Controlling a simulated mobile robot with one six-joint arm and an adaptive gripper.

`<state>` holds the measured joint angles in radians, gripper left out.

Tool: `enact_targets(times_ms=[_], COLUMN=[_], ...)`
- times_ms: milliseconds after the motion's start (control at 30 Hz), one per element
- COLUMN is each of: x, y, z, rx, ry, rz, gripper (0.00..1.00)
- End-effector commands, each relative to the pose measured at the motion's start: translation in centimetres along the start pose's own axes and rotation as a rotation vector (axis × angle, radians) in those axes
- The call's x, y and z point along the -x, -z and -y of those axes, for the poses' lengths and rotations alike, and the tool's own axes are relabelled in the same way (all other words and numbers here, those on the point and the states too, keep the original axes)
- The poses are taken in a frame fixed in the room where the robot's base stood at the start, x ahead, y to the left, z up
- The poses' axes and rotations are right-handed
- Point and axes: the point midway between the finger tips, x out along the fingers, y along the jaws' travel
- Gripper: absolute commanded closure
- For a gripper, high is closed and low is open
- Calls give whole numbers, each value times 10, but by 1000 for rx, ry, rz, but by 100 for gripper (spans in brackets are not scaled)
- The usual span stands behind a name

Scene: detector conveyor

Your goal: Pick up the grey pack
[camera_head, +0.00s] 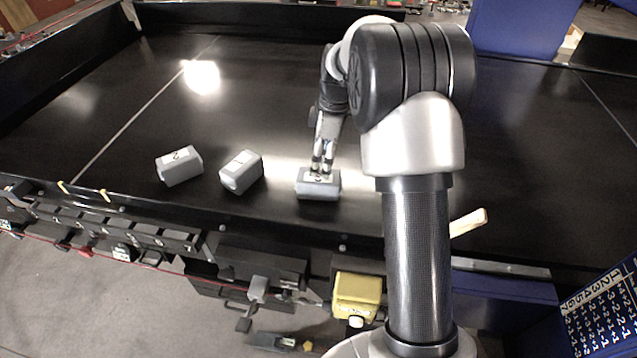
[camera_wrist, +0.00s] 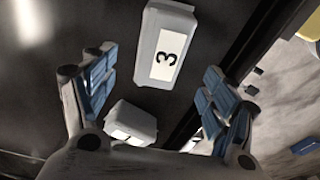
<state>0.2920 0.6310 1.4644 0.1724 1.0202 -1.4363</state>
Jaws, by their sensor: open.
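Three grey packs lie on the black conveyor in the head view: one marked 2 (camera_head: 179,166) at the left, one marked 1 (camera_head: 240,172) in the middle, and one at the right (camera_head: 319,189). My gripper (camera_head: 321,170) points down just over the right pack, hiding part of its top. In the wrist view, my gripper (camera_wrist: 158,84) has its blue-padded fingers spread apart. A grey pack with a white label reading 3 (camera_wrist: 158,88) lies ahead, its near end between the fingers. A second grey pack (camera_wrist: 133,120) shows lower, near the left finger. I cannot tell contact.
The conveyor's black surface (camera_head: 110,110) is mostly clear behind the packs. A dark front rail (camera_head: 120,232) runs along its near edge. A yellow box (camera_head: 356,296) is below that edge. A wooden-looking piece (camera_head: 468,222) lies right of my arm.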

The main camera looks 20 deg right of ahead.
Motion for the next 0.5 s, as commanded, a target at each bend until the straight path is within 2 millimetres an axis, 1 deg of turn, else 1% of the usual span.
enact_targets(times_ms=[33,100,267,367,500], x=[-7,-14,-23,-35,-57], y=[0,0,0,-1,-2], z=[1,0,0,1,2], rx=[0,0,0,0,2], ry=[3,1,1,3,3], rz=[1,0,0,1,1], gripper=[22,22,22,22,22])
